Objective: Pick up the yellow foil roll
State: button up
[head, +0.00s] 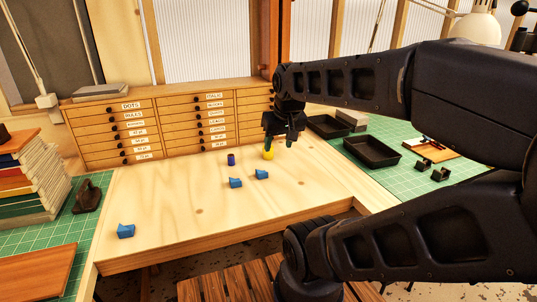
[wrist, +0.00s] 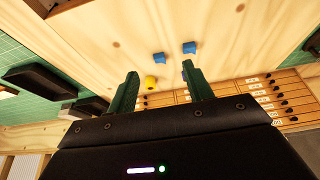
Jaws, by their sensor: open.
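The yellow foil roll (head: 268,153) stands on the pale wooden table near its back edge, in front of the drawer cabinet. My gripper (head: 280,141) is just above it in the head view and partly overlaps it. In the wrist view the yellow roll (wrist: 150,82) shows between my two green fingers, closer to the left one. My gripper (wrist: 161,73) is open there, with nothing held. I cannot tell the exact height gap between fingertips and roll.
Blue blocks (head: 261,174) (head: 235,182) lie in front, another (head: 125,231) at front left. Black trays (head: 372,151) sit on the right.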

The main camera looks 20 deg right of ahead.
dwell(0.3)
jog(key=o, duration=0.5)
jog(key=shift+c, duration=0.2)
jog(key=shift+w, duration=0.1)
jog(key=w+d+f+m+g+h, duration=0.15)
jog(key=w+m, duration=0.25)
jog(key=w, duration=0.6)
jog(key=w+d+f+m, duration=0.1)
jog(key=w+d+m, duration=0.2)
jog(key=w, duration=0.7)
jog(key=w+d+f+m, duration=0.1)
jog(key=w+f+m, duration=0.1)
jog(key=w+f, duration=0.4)
jog(key=w+d+f+m+g+h, duration=0.1)
jog(key=w+d+f+m, duration=0.1)
jog(key=w+f, duration=0.4)
jog(key=w+d+f+m+g, duration=0.1)
jog(key=w+d+f+m, duration=0.1)
jog(key=w+f, duration=0.4)
jog(key=shift+w+d+m+h, duration=0.1)
jog(key=shift+w+m+h, duration=0.15)
jog(key=shift+m, duration=0.05)
jog(key=shift+d+x, duration=0.15)
jog(key=shift+x, duration=1.15)
jog(key=shift+d+x, duration=0.1)
jog(key=shift+x, duration=1.25)
